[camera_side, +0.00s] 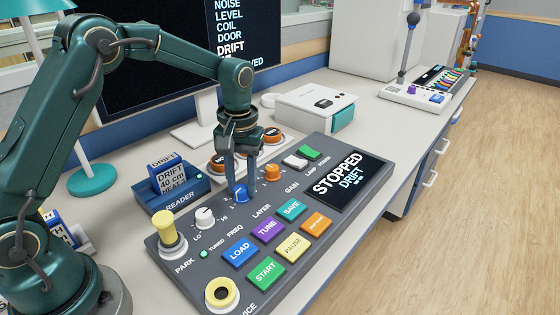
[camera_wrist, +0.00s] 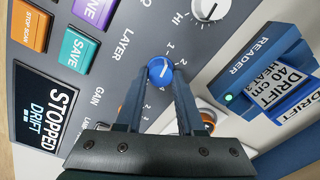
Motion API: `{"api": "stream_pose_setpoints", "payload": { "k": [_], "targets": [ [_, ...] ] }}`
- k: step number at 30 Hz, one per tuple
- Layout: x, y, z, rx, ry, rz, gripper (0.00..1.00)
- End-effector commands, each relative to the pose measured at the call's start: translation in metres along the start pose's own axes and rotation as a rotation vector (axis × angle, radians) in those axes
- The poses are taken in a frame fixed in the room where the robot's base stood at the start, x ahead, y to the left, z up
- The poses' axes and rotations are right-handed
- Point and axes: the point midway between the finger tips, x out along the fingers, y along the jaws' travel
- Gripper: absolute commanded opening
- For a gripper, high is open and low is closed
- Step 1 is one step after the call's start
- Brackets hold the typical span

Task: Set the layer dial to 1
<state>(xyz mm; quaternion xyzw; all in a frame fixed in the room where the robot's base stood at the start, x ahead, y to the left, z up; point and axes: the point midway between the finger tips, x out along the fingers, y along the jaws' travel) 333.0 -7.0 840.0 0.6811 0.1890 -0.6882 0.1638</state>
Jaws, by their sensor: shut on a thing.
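The layer dial is a small blue knob (camera_side: 240,194) on the grey control panel (camera_side: 210,262), above the printed word LAYER. It also shows in the wrist view as a round blue knob (camera_wrist: 160,70) with a white pointer line and small numbers around it. My gripper (camera_side: 240,186) points down over the panel, its two fingers shut on the sides of the knob. In the wrist view my gripper (camera_wrist: 159,76) has one finger on each side of it. The fingers hide part of the number ring, and I cannot tell which number the line points to.
A white FREQ knob (camera_side: 205,218) and an orange GAIN knob (camera_side: 272,173) stand on either side. Coloured buttons, including purple TUNE (camera_side: 267,230), lie in front. The panel's screen (camera_side: 349,181) reads STOPPED, DRIFT. A card reader (camera_side: 178,191) holding a DRIFT cartridge stands behind left.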

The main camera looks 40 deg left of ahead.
Motion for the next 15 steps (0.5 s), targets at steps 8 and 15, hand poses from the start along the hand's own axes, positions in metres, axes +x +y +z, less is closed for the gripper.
{"api": "stream_pose_setpoints", "payload": {
  "k": [8, 15],
  "targets": [
    [-0.0009, 0.0004, -0.0010, -0.001, 0.004, 0.003, 0.67],
    [-0.0036, 0.0003, -0.0008, 0.000, 0.003, 0.002, 0.67]
  ]
}}
